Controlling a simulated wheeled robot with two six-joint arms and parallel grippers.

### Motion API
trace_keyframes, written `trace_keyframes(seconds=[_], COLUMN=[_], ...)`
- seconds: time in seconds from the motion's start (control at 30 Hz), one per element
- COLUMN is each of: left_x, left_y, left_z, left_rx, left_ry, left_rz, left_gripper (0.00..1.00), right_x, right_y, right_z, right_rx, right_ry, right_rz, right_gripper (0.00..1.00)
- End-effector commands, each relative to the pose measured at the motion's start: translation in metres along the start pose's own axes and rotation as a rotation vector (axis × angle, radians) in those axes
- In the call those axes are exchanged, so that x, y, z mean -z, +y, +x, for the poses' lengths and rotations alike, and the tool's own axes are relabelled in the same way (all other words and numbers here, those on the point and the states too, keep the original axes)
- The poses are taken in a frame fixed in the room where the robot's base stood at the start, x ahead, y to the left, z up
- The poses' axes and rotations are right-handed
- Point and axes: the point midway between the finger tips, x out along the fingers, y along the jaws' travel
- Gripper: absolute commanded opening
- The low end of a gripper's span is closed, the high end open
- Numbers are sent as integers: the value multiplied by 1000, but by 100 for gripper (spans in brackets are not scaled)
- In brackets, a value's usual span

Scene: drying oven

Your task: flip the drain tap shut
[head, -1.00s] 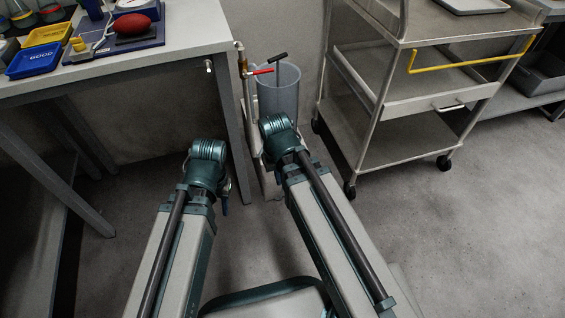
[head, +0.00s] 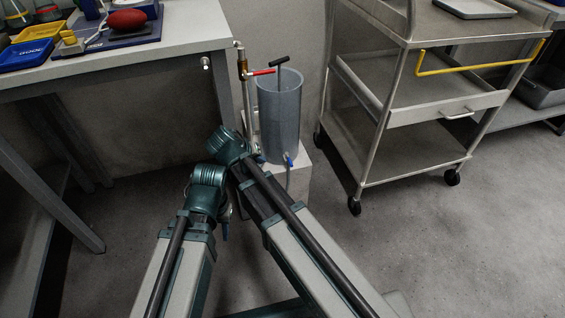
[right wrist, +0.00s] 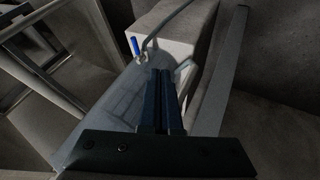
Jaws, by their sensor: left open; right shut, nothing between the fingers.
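The drain tap (head: 289,160) is a small fitting with a blue lever, low on the front of a grey translucent cylinder (head: 281,112). In the right wrist view the blue lever (right wrist: 135,46) stands out from the tap body, where a hose joins. My right gripper (right wrist: 160,76) is shut and empty, its fingertips near the tap but apart from it. In the head view my right wrist is left of the tap, its fingers mostly hidden. My left gripper (head: 225,230) is open, largely hidden beneath its wrist, further left and nearer me.
The cylinder stands on a pale block (head: 297,192). A black T-handle (head: 281,61) sticks up from the cylinder. A metal cart (head: 400,150) is at right, a workbench (head: 120,65) at left. Front-right floor is clear.

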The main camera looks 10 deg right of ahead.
Motion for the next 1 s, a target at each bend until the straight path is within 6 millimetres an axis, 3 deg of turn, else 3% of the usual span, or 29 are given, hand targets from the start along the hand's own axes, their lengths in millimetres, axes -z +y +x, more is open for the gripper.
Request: trace_keyframes(seconds=[0.27, 0.8, 1.0], left_x=[1, 6, 5], left_y=[1, 9, 8], left_z=[14, 86, 79], left_rx=[0, 0, 0], left_ry=[0, 4, 4], left_rz=[-2, -7, -6], left_gripper=[41, 41, 41], right_x=[-2, -2, -1], right_y=[-2, -3, 25], right_z=[16, 106, 113], right_rx=[0, 1, 0], right_ry=[-2, -2, -3], right_rz=[1, 1, 1], right_gripper=[0, 0, 0])
